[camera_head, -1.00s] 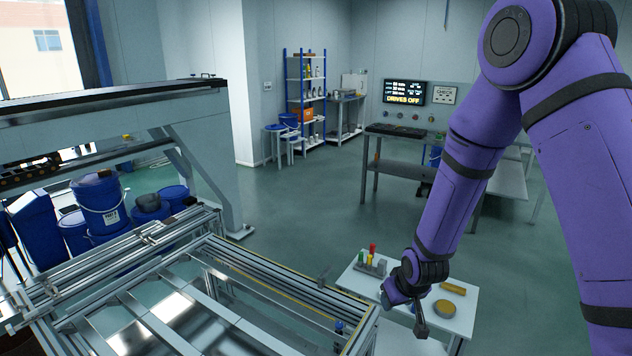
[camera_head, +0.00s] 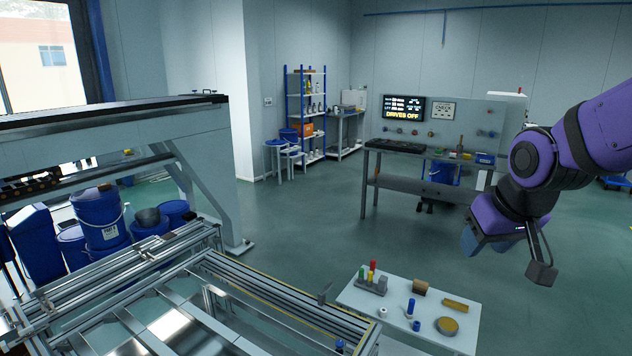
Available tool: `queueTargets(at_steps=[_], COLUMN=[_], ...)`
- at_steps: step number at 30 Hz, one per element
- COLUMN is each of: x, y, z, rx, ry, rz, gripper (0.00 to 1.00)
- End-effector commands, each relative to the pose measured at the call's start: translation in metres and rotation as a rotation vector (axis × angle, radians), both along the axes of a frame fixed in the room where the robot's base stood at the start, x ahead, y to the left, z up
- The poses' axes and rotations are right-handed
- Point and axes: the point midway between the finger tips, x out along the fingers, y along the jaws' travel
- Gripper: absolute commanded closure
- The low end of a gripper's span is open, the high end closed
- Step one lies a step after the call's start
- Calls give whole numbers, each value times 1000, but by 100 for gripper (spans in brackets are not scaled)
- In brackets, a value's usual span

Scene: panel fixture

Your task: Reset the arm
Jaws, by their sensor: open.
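My purple arm reaches in from the right edge in the head view. My gripper (camera_head: 508,258) hangs in the air above and to the right of the small white table (camera_head: 388,296).
A workbench (camera_head: 420,165) stands behind. Open floor lies between.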

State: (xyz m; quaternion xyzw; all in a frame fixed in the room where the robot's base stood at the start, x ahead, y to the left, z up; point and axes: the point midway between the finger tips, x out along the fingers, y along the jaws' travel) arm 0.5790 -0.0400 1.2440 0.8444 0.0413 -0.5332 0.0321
Motion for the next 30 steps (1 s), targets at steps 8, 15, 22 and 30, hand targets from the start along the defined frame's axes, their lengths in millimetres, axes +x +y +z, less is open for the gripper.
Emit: queueTargets(at_steps=[8, 15, 22, 30], x=[-72, -127, -149, -150], y=[-18, -26, -29, -29], z=[48, 69, 73, 73], rx=[6, 11, 14, 14], ry=[-16, -21, -18, -16], rz=[-53, -91, -105, -106], gripper=[53, 53, 53, 53])
